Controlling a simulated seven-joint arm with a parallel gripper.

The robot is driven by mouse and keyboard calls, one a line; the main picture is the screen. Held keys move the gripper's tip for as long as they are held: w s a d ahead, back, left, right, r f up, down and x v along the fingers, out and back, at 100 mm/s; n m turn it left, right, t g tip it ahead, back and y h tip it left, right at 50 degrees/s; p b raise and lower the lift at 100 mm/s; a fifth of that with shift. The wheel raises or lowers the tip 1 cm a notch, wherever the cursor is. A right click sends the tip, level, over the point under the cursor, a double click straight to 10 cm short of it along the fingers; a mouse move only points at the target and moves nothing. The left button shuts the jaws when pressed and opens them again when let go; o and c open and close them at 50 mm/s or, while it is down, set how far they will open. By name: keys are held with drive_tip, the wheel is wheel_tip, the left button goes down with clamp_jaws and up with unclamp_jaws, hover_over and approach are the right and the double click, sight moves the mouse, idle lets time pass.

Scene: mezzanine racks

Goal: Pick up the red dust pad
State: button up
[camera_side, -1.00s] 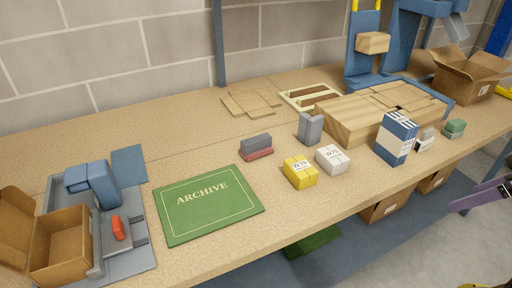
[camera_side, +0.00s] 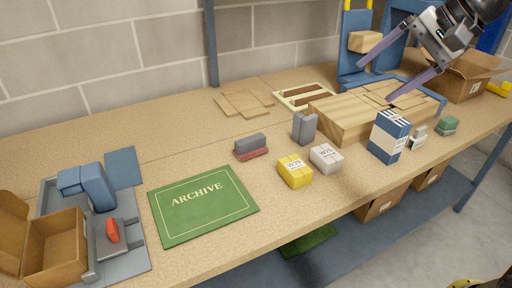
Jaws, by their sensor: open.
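A low, dull-red pad (camera_side: 251,154) lies on the wooden bench left of centre, with a grey block (camera_side: 251,143) on top or as its upper part; I cannot tell which. A brighter red piece (camera_side: 112,230) sits on the grey device at the left. My gripper (camera_side: 376,81) is at the upper right, above the wooden blocks, its two purple fingers spread wide and empty. It is well to the right of the dull-red pad and apart from it.
A green ARCHIVE board (camera_side: 203,205) lies left of the pad. Grey upright blocks (camera_side: 304,128), a yellow box (camera_side: 295,172) and a white box (camera_side: 327,158) stand to its right. A blue-white carton (camera_side: 389,136) and wooden blocks (camera_side: 340,119) are further right. Bare bench surrounds the pad.

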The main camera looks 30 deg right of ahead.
drive_tip(key=w+a+f+m+y, duration=0.1)
drive_tip(key=w+a+f+m, duration=0.15)
drive_tip(key=w, duration=0.85)
drive_tip(key=m+g+y, duration=0.1)
drive_tip(key=m+g, duration=0.2)
drive_tip(key=g, duration=0.1)
hover_over(254, 143)
drive_tip(key=s+d, duration=0.3)
drive_tip(key=d, duration=0.2)
wheel_tip(254, 143, down, 18)
drive_tip(key=shift+n+t, duration=0.25)
drive_tip(key=shift+t, duration=0.05)
drive_tip(key=x, duration=0.6)
drive_tip(key=shift+s+f, duration=0.1)
drive_tip(key=shift+f, duration=0.15)
drive_tip(key=shift+x, duration=3)
drive_tip(key=shift+a+r, duration=0.1)
drive_tip(key=shift+a, duration=0.05)
drive_tip(key=c, duration=1.3)
drive_tip(key=shift+o, duration=0.2)
